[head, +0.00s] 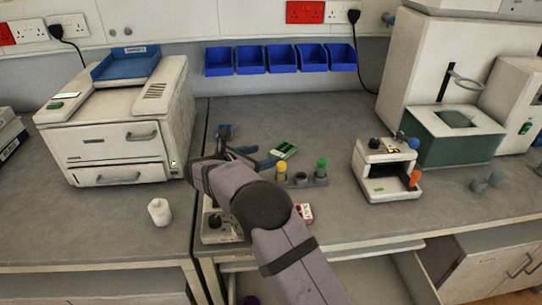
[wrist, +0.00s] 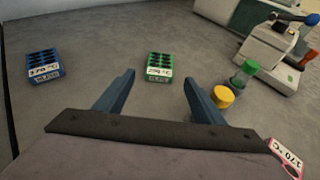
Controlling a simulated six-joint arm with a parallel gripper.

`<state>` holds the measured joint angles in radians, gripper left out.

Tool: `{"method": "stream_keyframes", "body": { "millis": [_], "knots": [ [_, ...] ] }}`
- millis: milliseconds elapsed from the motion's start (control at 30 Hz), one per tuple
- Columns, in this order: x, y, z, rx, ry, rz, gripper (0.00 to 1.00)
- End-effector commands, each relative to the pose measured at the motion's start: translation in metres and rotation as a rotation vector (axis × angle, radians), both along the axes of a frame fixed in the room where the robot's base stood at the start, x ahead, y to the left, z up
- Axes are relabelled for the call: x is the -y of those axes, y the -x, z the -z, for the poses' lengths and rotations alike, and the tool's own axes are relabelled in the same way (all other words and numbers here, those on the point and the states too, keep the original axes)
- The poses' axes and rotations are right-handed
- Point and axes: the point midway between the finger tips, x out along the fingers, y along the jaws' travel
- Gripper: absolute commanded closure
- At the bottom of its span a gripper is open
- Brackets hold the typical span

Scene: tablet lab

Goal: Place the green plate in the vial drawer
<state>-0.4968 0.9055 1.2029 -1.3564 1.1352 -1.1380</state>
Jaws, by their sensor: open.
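My gripper (wrist: 158,92) is open and empty, with two blue fingers. In the head view my arm hides part of the gripper.
A blue plate (wrist: 43,65) lies left of the green one. Yellow-capped (wrist: 222,97) and green-capped (wrist: 243,75) vials stand close to the right finger. A white instrument (head: 385,170) stands right; bare bench lies beyond the green plate.

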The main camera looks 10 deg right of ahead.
Motion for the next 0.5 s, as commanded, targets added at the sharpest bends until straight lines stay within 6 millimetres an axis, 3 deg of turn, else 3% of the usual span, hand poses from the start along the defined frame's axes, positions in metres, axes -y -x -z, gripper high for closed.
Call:
{"method": "stream_keyframes", "body": {
  "millis": [200, 500],
  "knots": [
    [-0.017, 0.017, -0.010, 0.001, -0.001, 0.000, 0.37],
    [-0.022, 0.022, -0.013, 0.000, 0.000, 0.001, 0.33]
  ]
}}
